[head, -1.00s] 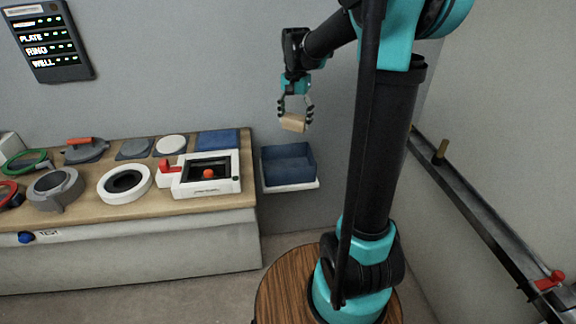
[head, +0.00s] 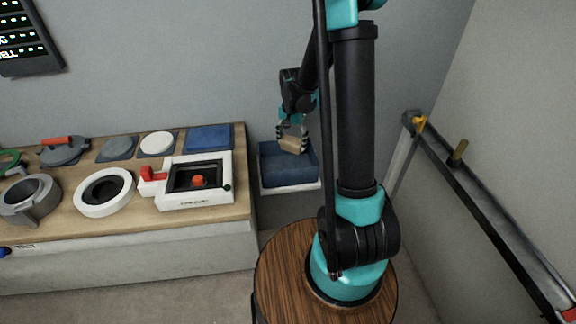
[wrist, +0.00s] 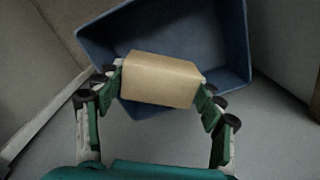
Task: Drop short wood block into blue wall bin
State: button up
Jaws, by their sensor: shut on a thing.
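The short wood block (head: 292,145) is a small tan block held between the fingers of my gripper (head: 291,137). The gripper is shut on it. The blue wall bin (head: 275,176) stands on a white ledge right of the workbench. In the head view the block appears over the bin's back part. In the wrist view the block (wrist: 160,80) sits between both fingers of my gripper (wrist: 160,84), with the open blue bin (wrist: 105,28) behind and below it. The block hides part of the bin's inside and near wall.
The wooden workbench (head: 130,222) left of the bin carries a white box with a red lever (head: 195,203), a white ring (head: 82,200), a grey ring clamp and flat plates. A metal rail (head: 470,195) runs along the right wall. A lit sign hangs at upper left.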

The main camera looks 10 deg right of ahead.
jog(key=shift+f, duration=1.7)
jog(key=o, duration=1.3)
jog(key=shift+c, duration=0.2)
jog(key=shift+r, duration=0.1)
notch_tip(320, 180, up, 12)
jog(key=shift+f, duration=0.1)
